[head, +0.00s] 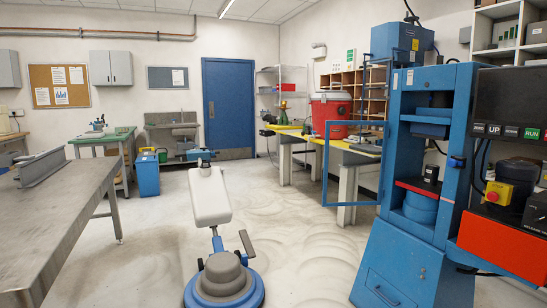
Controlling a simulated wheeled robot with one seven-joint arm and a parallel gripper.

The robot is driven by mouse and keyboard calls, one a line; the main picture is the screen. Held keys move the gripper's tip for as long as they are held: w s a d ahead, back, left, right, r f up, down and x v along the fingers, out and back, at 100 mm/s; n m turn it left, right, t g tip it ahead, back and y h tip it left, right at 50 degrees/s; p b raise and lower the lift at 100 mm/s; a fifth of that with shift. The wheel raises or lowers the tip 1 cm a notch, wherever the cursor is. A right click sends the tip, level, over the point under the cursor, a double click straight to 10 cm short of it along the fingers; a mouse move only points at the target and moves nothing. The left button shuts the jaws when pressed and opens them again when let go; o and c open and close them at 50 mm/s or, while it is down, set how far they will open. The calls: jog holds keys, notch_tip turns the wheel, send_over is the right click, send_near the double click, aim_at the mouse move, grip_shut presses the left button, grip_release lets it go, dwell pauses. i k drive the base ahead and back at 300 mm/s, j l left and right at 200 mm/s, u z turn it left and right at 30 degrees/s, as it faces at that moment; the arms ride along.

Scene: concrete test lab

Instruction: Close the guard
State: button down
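The guard (324,165) is a blue rectangular frame on the left side of the blue press (462,150). It stands swung out to the left, and the yellow-topped bench shows through it. The front opening of the press is uncovered. Inside the press, a small black part (431,174) stands on a red-edged plate above a blue cylinder (420,208). My gripper is not in view.
A blue and white floor machine (224,282) stands on the floor at front centre. A metal-topped table (50,215) is at left. A black control box (512,105) with a red stop button is at far right. Bare floor (305,245) lies left of the press.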

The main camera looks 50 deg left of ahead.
aim_at(386, 131)
jog(key=j+u, duration=0.45)
jog(key=j, duration=0.2)
jog(key=j+u, duration=0.45)
jog(key=j, duration=0.15)
jog(key=i+j+u, duration=0.2)
jog(key=j+u, duration=0.25)
jog(key=j, duration=0.15)
